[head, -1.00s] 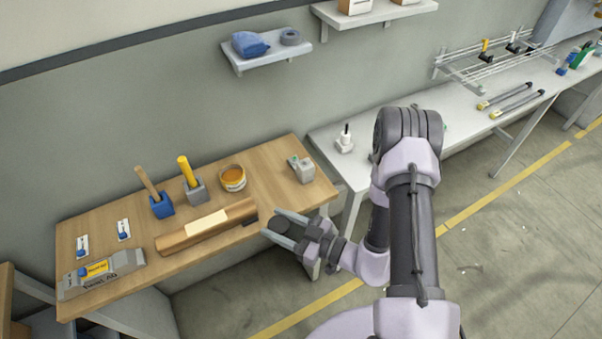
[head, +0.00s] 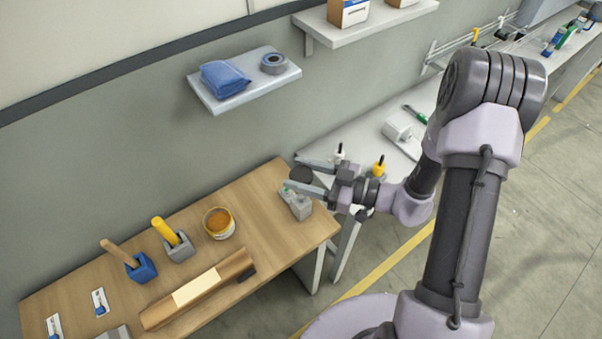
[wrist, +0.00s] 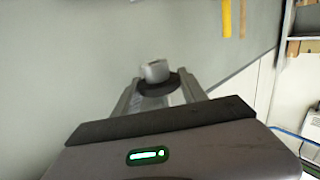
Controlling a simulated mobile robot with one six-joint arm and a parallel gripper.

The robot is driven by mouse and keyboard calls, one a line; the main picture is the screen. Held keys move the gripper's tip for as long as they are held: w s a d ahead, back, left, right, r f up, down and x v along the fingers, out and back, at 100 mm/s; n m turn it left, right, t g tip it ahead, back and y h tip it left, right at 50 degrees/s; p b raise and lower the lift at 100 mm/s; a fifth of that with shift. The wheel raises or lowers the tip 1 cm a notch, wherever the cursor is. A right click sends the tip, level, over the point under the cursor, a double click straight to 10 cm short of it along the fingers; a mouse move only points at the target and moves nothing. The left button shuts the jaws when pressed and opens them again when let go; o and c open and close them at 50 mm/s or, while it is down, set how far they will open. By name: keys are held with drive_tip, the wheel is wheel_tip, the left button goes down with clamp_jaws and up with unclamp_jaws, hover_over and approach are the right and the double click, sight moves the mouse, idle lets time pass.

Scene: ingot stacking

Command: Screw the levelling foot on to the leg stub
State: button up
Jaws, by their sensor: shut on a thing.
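My gripper (head: 295,176) is shut on the levelling foot (head: 302,174), a dark round disc between its two long fingers. In the wrist view the levelling foot (wrist: 153,71) shows a short grey part above a black disc. In the head view my gripper overlaps the back of a grey block (head: 297,204) with a green spot, at the right end of the wooden bench. I cannot tell the height gap between them. I cannot make out the leg stub for certain; it may belong to this block.
The wooden bench (head: 255,215) also carries a tin (head: 218,222), a yellow-handled tool (head: 166,231), a wooden-handled tool (head: 118,250) and a long wooden piece (head: 197,290). A wall shelf (head: 244,82) hangs behind. A white table (head: 360,135) stands to the right.

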sight(301, 196)
drive_tip(key=shift+r+p, duration=0.1)
drive_tip(key=shift+p, duration=0.2)
wheel_tip(301, 196, down, 6)
drive_tip(key=b, duration=0.2)
drive_tip(key=shift+b, duration=0.3)
drive_tip(key=shift+p, duration=1.15)
idle(0.7)
drive_tip(key=shift+f+b, duration=0.6)
drive_tip(key=shift+f, duration=0.45)
drive_tip(key=o, duration=1.5)
